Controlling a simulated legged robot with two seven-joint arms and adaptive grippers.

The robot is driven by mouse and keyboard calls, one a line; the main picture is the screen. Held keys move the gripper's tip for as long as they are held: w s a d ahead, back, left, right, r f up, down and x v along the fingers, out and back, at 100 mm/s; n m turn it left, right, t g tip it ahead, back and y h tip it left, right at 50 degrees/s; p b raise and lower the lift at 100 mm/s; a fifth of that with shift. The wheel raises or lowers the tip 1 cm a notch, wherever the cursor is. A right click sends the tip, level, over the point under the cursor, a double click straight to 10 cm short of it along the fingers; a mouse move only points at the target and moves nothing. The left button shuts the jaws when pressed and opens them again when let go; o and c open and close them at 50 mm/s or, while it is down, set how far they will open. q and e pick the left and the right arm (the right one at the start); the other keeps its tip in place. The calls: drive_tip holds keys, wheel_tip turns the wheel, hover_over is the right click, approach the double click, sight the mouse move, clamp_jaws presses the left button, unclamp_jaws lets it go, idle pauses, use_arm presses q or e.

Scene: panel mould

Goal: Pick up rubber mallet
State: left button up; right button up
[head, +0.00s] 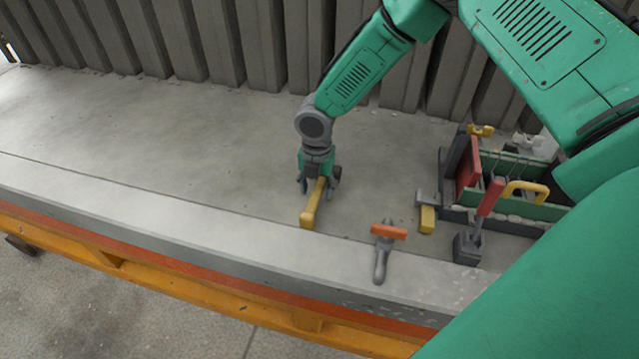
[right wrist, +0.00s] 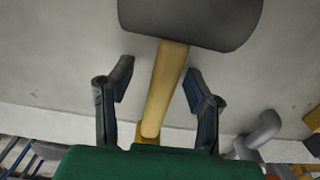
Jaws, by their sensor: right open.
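The rubber mallet has a yellow handle (head: 311,207) and a dark head. In the head view it lies on the grey concrete slab (head: 200,140), its head mostly hidden behind my right gripper (head: 318,186). In the right wrist view the dark mallet head (right wrist: 190,22) is at the top and the handle (right wrist: 166,88) runs down between the fingers. My right gripper (right wrist: 161,82) is open, with a finger on each side of the handle and a visible gap to both. My left gripper is in neither view.
A small yellow-handled tool (head: 427,218) and a red-handled block tool (head: 488,200) are to the right, beside a green tool carrier (head: 515,165). Grey ribbed panels (head: 210,40) stand behind. The slab's left is clear.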

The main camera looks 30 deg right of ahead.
drive_tip(key=shift+s+r, duration=0.1)
clamp_jaws()
drive_tip(key=shift+d, duration=0.15)
drive_tip(key=shift+d, duration=0.1)
